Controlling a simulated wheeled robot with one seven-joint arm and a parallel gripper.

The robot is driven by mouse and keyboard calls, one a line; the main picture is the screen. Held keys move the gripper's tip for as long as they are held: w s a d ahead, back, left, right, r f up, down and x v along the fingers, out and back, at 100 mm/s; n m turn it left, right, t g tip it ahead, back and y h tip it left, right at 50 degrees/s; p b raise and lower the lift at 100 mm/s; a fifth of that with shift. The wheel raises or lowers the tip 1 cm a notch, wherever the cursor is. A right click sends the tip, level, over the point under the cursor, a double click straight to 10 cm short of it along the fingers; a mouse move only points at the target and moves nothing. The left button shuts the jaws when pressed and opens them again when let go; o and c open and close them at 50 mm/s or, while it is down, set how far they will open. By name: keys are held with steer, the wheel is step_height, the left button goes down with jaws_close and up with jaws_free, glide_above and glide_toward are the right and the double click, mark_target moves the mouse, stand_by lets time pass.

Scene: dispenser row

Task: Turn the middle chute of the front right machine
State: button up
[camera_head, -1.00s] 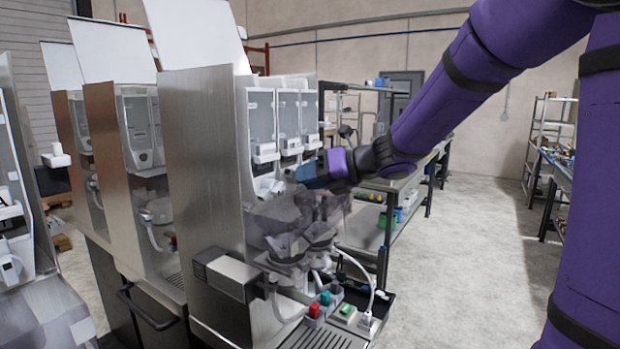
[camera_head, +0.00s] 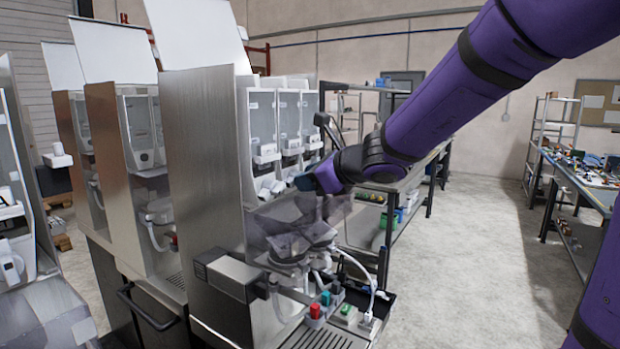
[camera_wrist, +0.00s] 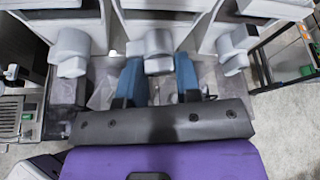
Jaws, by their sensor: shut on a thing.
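The front right machine (camera_head: 203,150) is a tall steel cabinet with three clear canisters side by side. Its pale chutes sit in a row below them. The middle chute (camera_wrist: 157,50) is in the centre of the wrist view, between the blue fingers of my gripper (camera_wrist: 158,65). My gripper is shut on it. The left chute (camera_wrist: 71,52) and right chute (camera_wrist: 236,45) stand free on either side. In the head view my gripper (camera_head: 306,182) reaches the chute row from the right, and my wrist hides part of the contact.
Below the chutes are translucent mixing parts (camera_head: 292,235) and a tray with a red button (camera_head: 315,310) and cables. More machines stand to the left. A shelf bench (camera_head: 385,215) stands behind. The floor on the right (camera_head: 470,270) is clear.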

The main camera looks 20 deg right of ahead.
steer(key=shift+n+t+h, duration=0.3)
steer(key=shift+n+t, duration=0.1)
steer(key=shift+n, duration=0.4)
steer(key=o, duration=0.9)
steer(key=shift+s, duration=0.1)
steer(key=v, duration=1)
steer(key=shift+s, duration=0.3)
steer(key=shift+s+n, duration=0.1)
steer(key=shift+n, duration=0.2)
